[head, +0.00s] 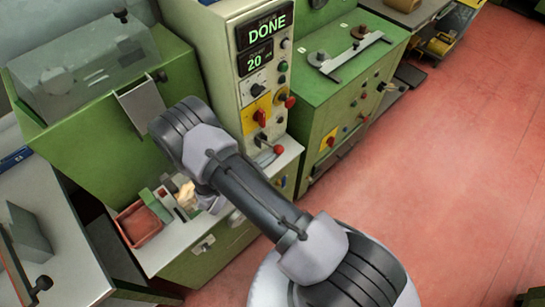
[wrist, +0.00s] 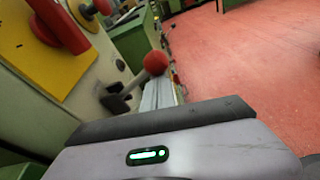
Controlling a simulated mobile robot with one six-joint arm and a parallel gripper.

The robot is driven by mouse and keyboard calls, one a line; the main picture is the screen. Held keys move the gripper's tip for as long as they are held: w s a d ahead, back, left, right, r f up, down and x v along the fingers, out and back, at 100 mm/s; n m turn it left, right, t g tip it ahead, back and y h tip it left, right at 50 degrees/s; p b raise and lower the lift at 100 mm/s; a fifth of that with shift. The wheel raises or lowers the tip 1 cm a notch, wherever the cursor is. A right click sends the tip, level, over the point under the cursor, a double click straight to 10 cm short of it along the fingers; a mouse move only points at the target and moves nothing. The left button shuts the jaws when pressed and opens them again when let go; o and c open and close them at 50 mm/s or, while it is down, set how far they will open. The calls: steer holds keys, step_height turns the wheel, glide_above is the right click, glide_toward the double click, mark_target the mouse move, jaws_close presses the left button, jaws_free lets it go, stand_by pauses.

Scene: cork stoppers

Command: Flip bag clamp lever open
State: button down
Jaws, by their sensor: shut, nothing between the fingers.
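A lever with a red ball knob (head: 278,149) sticks out low on the front of the cream control column. It also shows in the wrist view (wrist: 156,62), with its metal rod running down left to a dark pivot (wrist: 117,99). The knob stands just beyond the edge of my gripper (wrist: 160,120), apart from it as far as I can see. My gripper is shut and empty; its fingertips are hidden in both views. In the head view my arm covers part of the bench left of the lever. I cannot make out a bag clearly.
The control column (head: 225,60) shows "DONE" and "20". A red rotary switch (head: 260,117) on a yellow plate sits above the lever. A red tray (head: 138,224) and small beige items (head: 187,195) lie on the bench. A green cabinet (head: 335,100) stands right; the red floor is clear.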

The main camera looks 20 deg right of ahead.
steer(key=shift+w+a+r+n+g+p, duration=0.1)
steer(key=shift+w+r+n+g+p, duration=0.1)
steer(key=shift+r+n, duration=0.3)
steer(key=shift+w+r+n+g+p, duration=0.1)
steer(key=shift+r+n+g+p, duration=0.15)
steer(key=shift+r, duration=0.3)
steer(key=shift+w+a+r, duration=0.1)
steer(key=shift+w+r, duration=0.05)
steer(key=shift+r, duration=0.1)
